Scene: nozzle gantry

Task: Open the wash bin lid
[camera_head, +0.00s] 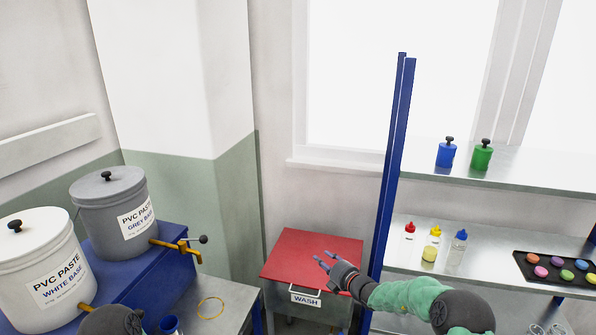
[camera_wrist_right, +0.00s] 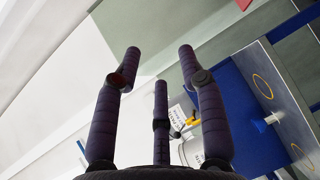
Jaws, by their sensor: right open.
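The wash bin (camera_head: 305,298) stands on the floor area between the wall corner and the blue post, with a white WASH label on its front. Its flat red lid (camera_head: 300,245) lies level and closed on top. My right gripper (camera_head: 323,258) reaches in from the right and appears above the lid's right part; whether it touches the lid cannot be told. In the right wrist view its three dark fingers (camera_wrist_right: 160,65) are spread with nothing between them. A small red patch shows at that view's top edge. Only a dark joint of my left arm shows; its gripper is out of view.
Grey (camera_head: 105,225) and white (camera_head: 40,285) PVC paste buckets stand at the left on a blue stand (camera_head: 185,270). A blue post (camera_head: 391,165) rises right of the bin. Shelves there hold bottles and a dark tray (camera_head: 525,262). A yellow ring (camera_head: 210,299) lies on the left table.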

